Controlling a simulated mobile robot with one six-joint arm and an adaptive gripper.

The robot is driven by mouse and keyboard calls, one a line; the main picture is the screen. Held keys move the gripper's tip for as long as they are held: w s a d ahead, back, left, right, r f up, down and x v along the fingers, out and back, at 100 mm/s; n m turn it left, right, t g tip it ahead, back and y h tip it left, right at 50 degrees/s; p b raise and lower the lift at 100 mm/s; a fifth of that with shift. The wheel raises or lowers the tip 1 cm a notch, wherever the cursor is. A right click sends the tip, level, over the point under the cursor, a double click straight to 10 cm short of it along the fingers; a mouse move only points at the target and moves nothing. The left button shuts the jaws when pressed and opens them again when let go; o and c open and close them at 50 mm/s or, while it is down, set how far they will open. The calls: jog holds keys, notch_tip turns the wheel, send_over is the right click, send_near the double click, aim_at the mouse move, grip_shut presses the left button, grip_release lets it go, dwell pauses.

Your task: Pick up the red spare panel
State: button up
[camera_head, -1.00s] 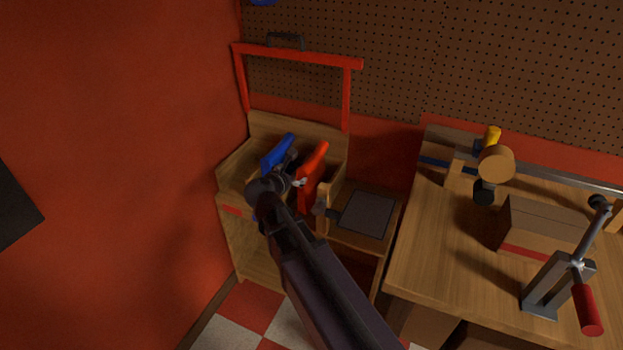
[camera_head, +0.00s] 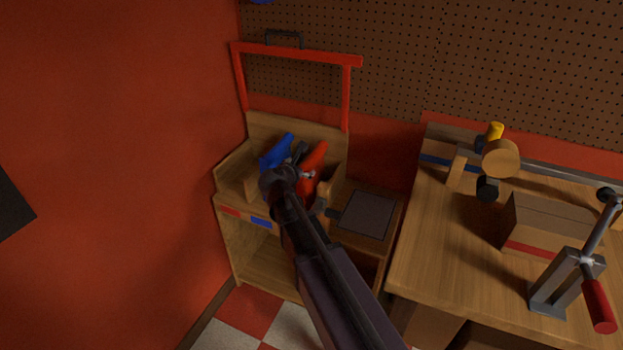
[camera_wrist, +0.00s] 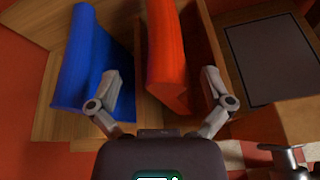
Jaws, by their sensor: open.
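The red spare panel (camera_head: 316,160) stands on edge, leaning, in the wooden rack, partly hidden by my arm in the head view. In the wrist view the red panel (camera_wrist: 166,45) rises ahead, between my two fingers. My gripper (camera_wrist: 163,80) is open. Its left finger is in the gap between the red panel and the blue panel (camera_wrist: 85,62); its right finger is to the right of the red panel, close to its lower part. I cannot tell whether either finger touches it. In the head view my gripper (camera_head: 303,164) is over the rack.
The blue panel also shows in the head view (camera_head: 274,152). A dark flat pad (camera_head: 367,215) lies on the shelf to the right. A red frame (camera_head: 300,55) rises behind the rack. The workbench (camera_head: 440,240) at right carries a box (camera_head: 550,225) and a lever press (camera_head: 570,280).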

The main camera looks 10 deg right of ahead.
aim_at(306, 164)
jog(key=shift+b+x, duration=0.95)
jog(key=shift+x, duration=1.65)
jog(key=shift+s+d, duration=0.1)
jog(key=shift+d, duration=0.05)
jog(key=shift+r, duration=0.1)
grip_shut()
jog(key=shift+r, duration=0.2)
notch_tip(306, 164, up, 9)
jog(key=p, duration=1)
jog(key=shift+r, duration=0.25)
